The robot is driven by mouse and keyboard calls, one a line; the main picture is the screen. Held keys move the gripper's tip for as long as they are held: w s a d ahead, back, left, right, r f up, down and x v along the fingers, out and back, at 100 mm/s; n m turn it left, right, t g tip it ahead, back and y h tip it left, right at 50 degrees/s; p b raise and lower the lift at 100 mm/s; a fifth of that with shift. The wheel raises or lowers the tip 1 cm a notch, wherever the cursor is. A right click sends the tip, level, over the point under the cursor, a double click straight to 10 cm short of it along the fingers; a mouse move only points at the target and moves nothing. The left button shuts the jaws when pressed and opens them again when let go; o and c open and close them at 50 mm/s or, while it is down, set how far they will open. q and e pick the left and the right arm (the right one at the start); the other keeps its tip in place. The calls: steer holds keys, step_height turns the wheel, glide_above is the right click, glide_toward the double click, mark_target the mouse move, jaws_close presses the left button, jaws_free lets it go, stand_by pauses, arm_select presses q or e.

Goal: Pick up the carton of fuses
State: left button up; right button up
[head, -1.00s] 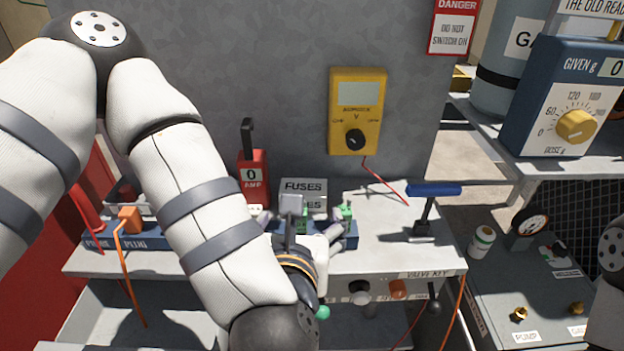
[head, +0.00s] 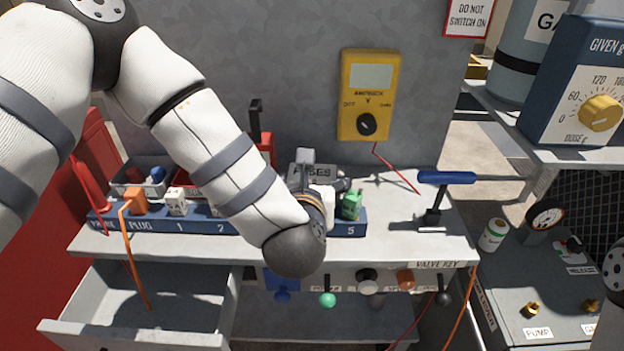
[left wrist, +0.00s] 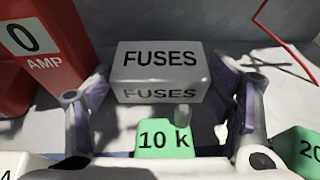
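The carton of fuses (left wrist: 160,70) is a small grey box marked FUSES, standing near the back wall on the bench. In the head view its top (head: 311,172) shows partly behind my left gripper (head: 322,184). In the left wrist view my left gripper (left wrist: 165,88) is open, with one finger on each side of the carton. The fingers look close to its sides; I cannot tell whether either touches. A green 10 k plug (left wrist: 166,140) is in front of the carton, low between the fingers. My right gripper is not in view.
A red AMP block (left wrist: 40,45) stands left of the carton. The blue plug strip (head: 350,230) with a green plug (head: 351,205) runs in front. A yellow meter (head: 367,95) hangs behind, its red lead trailing right. A blue-handled valve key (head: 445,177) stands at right.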

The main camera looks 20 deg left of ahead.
arm_select(q)
steer(key=shift+f, duration=0.15)
steer(key=c, duration=0.3)
steer(key=shift+c, duration=0.2)
